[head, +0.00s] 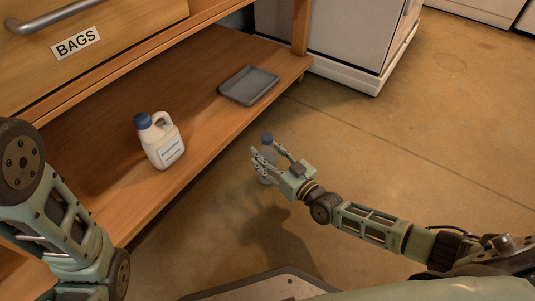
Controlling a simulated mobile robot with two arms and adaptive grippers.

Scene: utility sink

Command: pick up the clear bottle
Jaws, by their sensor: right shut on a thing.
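The clear bottle (266,178) with a blue cap is between the fingers of my right gripper (268,159), off the wooden shelf and over the floor side. The cap shows above the fingers; the fingers hide part of the body. My right gripper is shut on the bottle, which looks about upright. My left arm comes in at the left edge, but its gripper is out of the picture.
A white jug (162,142) with a blue cap and a label stands on the wooden shelf (205,100). A grey tray (249,85) lies near the shelf's far end. A drawer marked BAGS (76,43) is above. A white appliance (335,38) stands behind. The floor (430,130) at right is clear.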

